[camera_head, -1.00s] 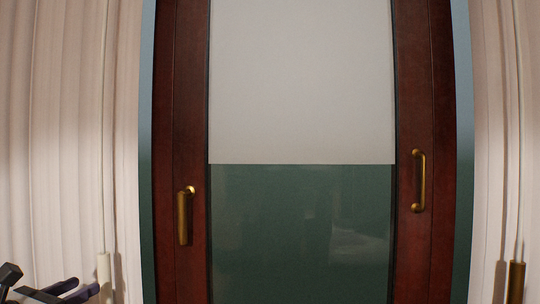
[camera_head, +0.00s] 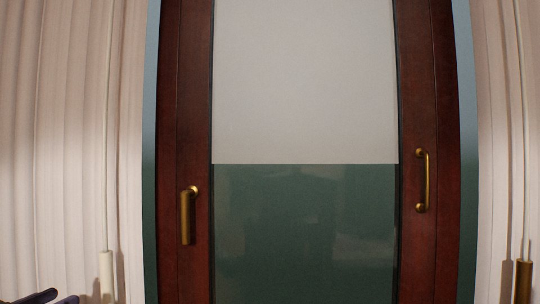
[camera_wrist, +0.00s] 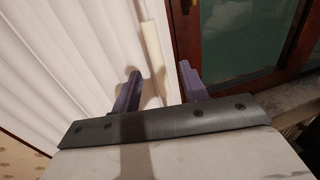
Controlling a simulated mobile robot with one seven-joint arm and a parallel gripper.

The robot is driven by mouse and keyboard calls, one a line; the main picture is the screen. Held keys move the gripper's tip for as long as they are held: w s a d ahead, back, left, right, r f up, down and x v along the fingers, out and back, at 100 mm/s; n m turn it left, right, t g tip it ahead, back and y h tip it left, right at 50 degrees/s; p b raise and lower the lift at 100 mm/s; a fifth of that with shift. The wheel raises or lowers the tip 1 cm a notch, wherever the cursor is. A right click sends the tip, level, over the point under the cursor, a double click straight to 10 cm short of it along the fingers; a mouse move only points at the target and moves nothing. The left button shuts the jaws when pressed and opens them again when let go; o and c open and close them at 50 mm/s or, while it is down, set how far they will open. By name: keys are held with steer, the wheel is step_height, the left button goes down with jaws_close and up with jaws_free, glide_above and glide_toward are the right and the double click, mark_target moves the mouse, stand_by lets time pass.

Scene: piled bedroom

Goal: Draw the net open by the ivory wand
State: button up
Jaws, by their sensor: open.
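The ivory wand (camera_head: 106,276) hangs upright in front of the pale net at the left of the head view. In the wrist view the ivory wand (camera_wrist: 153,46) appears ahead of my gripper, in line with the gap between its fingers. My gripper (camera_head: 66,297) shows only as dark fingertips at the bottom left of the head view, left of the wand. In the wrist view my gripper (camera_wrist: 160,80) is open, with nothing clearly held. The net (camera_head: 60,130) hangs in folds on the left; another pale curtain (camera_head: 495,120) hangs on the right.
A brass-coloured wand (camera_head: 523,281) hangs by the right curtain. Between the curtains stands a dark red framed glass door (camera_head: 305,235) with a half-lowered blind (camera_head: 305,80), a brass lever (camera_head: 186,215) and a brass pull handle (camera_head: 422,180).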

steer(key=v, duration=0.3)
steer(key=b+v, duration=0.1)
steer(key=shift+s+d, duration=0.25)
steer(key=shift+d, duration=0.1)
stand_by(0.3)
